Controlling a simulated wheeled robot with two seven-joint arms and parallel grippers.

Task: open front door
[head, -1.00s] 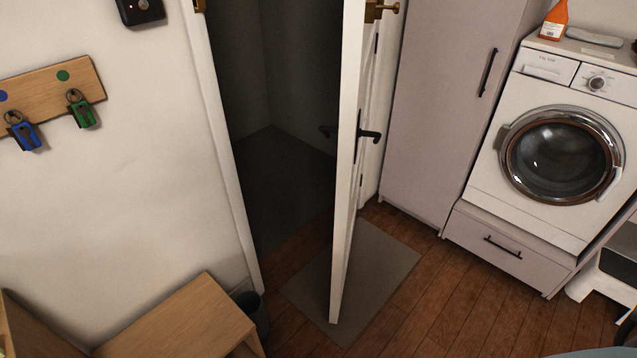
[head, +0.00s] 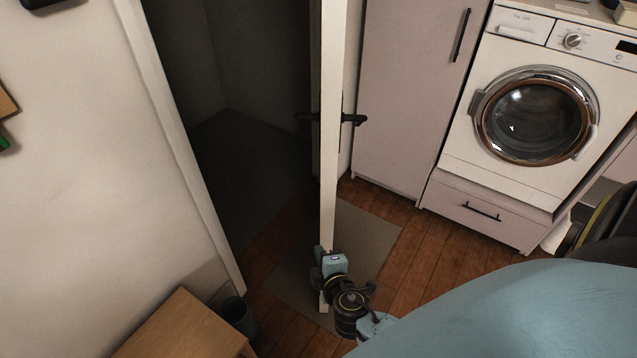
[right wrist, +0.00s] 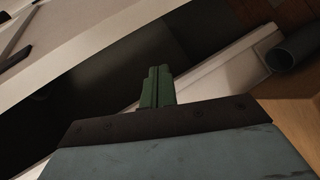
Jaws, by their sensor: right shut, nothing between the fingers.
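The white front door (head: 330,130) stands ajar and shows nearly edge-on in the head view. A black handle (head: 354,119) sticks out on its right side, and part of the other handle (head: 306,119) shows on the left. My right gripper (head: 322,262) is low by the door's free edge, and its fingertips are hard to make out there. In the right wrist view its green fingers (right wrist: 158,86) are together and empty, in front of the dark doorway. I cannot tell whether the gripper touches the door. My left gripper is out of view.
The dark doorway (head: 250,150) opens left of the door. A grey mat (head: 365,240) lies beneath it. A wooden bench (head: 185,330) and a dark bin (head: 238,316) stand at lower left. A tall cabinet (head: 405,95) and a washing machine (head: 535,115) are at right.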

